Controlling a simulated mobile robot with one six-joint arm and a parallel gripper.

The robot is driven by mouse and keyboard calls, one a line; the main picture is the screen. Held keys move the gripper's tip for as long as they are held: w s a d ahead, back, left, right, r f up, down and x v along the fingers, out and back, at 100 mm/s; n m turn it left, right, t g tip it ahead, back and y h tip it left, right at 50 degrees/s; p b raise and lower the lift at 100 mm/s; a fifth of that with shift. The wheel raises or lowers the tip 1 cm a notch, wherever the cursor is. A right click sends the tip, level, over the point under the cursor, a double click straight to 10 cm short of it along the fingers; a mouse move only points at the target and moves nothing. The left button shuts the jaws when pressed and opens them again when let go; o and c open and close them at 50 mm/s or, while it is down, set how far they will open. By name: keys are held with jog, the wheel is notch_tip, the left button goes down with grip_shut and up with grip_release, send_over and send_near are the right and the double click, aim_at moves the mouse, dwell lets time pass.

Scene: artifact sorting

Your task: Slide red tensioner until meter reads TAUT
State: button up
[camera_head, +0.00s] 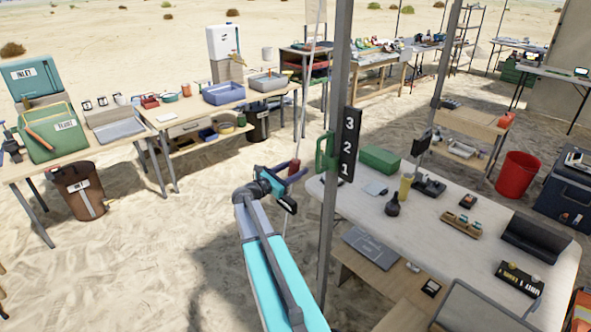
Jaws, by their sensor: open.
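A thin pale guy line runs down from the top of the picture, left of the grey pole (336,110). A small red piece (294,167), which looks like the tensioner, sits low on this line. My gripper (298,190) is open at the end of my arm, close to the red piece. Its upper finger overlaps the red piece in the picture, and I cannot tell whether they touch. A black plate marked 3, 2, 1 (348,144) and a green bracket (323,153) are on the pole. I see no readable TAUT display.
A white table (450,223) with several small devices stands right of the pole. A wooden table (110,150) with bins stands at the left. A red bucket (516,175) is at the right. Sand lies open between the tables. The pole stands close beside my gripper.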

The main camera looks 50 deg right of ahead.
jog(key=shift+a, duration=0.15)
jog(key=a+b, duration=0.4)
jog(key=a, duration=0.9)
jog(key=shift+a, duration=0.3)
